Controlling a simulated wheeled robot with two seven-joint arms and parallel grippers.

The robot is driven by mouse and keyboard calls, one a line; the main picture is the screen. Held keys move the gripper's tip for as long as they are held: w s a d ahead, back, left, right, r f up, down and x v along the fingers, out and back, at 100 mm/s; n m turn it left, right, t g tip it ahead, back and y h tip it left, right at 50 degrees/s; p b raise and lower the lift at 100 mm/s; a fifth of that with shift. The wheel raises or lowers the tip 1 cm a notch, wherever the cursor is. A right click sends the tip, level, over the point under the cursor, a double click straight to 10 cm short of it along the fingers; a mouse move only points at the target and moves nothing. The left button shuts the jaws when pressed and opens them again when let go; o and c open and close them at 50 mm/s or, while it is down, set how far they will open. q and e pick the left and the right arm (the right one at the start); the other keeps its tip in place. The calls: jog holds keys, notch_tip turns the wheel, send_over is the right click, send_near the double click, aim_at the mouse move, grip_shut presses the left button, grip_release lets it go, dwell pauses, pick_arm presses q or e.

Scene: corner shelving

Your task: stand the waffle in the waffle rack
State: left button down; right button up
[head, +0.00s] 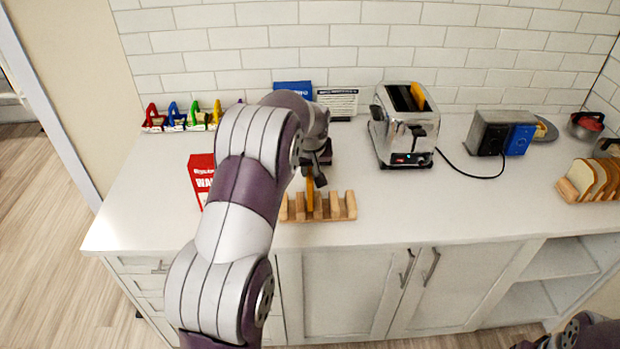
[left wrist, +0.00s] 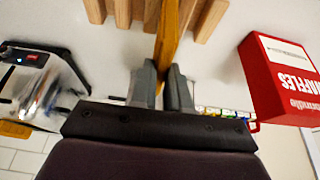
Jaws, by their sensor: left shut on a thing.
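The waffle (head: 310,192) is a thin golden-brown slab, seen edge-on and upright. My left gripper (head: 317,172) is shut on its upper part, above the rack; in the left wrist view the two grey fingers (left wrist: 161,90) pinch the waffle (left wrist: 172,35). The wooden waffle rack (head: 335,207) stands near the counter's front edge, with several upright slats that also show in the left wrist view (left wrist: 122,12). The waffle's lower part lies in line with a gap between slats. I cannot tell whether it touches the rack's base. My right gripper is not seen.
A red waffle box (head: 199,176) stands left of the rack, partly behind my arm. A chrome toaster (head: 405,135) with its cord is behind right. A bread rack (head: 567,189) is far right. The counter right of the waffle rack is clear.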

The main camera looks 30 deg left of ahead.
pick_arm(q)
jog(key=f, duration=0.2)
jog(key=shift+s+f+p, duration=0.25)
jog(key=shift+f+p, duration=0.15)
jog(key=shift+f, duration=0.35)
jog(key=c, duration=1)
grip_release()
jog(key=shift+c, duration=0.2)
jog(key=shift+w+f, duration=0.1)
jog(key=b+v, duration=0.2)
jog(key=v, duration=1)
jog(key=s+d+f+m+g+h, duration=0.1)
jog(key=s+d+f+m, duration=0.2)
jog(key=s, duration=0.8)
jog(key=s+d+f+m+g+h, duration=0.1)
jog(key=s+d+f+m, duration=0.2)
jog(key=s+d+f, duration=0.3)
jog(key=s+d, duration=0.5)
jog(key=s, duration=0.1)
jog(key=shift+f+m+g, duration=0.3)
jog(key=shift+f, duration=0.1)
